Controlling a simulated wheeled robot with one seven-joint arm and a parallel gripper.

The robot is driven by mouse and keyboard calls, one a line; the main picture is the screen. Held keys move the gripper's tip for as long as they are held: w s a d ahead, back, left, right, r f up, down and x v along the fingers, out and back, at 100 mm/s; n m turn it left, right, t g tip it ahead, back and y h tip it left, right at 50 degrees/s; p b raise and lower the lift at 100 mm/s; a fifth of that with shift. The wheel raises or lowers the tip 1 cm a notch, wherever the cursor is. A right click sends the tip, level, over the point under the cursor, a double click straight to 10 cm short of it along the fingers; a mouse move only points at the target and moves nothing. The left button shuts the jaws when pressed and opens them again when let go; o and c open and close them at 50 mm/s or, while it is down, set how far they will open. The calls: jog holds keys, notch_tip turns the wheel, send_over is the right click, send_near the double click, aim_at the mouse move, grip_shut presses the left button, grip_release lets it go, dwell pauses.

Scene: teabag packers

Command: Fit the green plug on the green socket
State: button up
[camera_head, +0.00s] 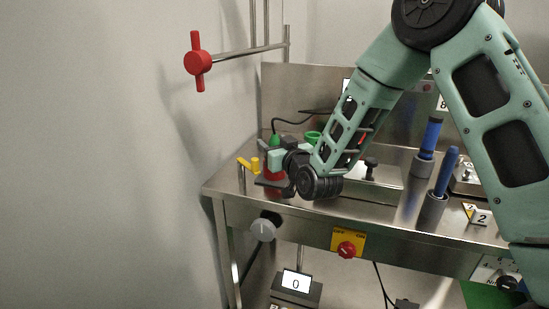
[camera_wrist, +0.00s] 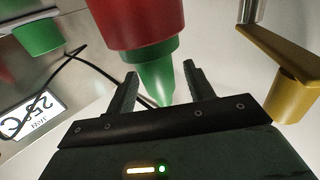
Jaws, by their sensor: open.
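The green plug (camera_wrist: 157,76) is a tapered green piece in line with a red cylinder (camera_wrist: 137,22) in the wrist view. In the head view the plug (camera_head: 275,141) points up above the red cylinder (camera_head: 273,186), and a black cable runs near its top. My gripper (camera_wrist: 160,84) is open, with one finger on each side of the green plug and gaps visible. The green socket (camera_wrist: 38,37) looks like a green cup at the upper left of the wrist view. It also shows behind my wrist in the head view (camera_head: 313,135), partly hidden.
A yellow bent fitting (camera_wrist: 292,92) is close to the gripper's right in the wrist view. The black cable (camera_wrist: 70,58) crosses the steel bench by a "25°C" label (camera_wrist: 30,117). Blue-handled tools (camera_head: 446,172) stand in holders at the right. A red-handled valve (camera_head: 198,61) is at upper left.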

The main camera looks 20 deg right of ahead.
jog(key=c, duration=1)
jog(key=shift+c, duration=0.5)
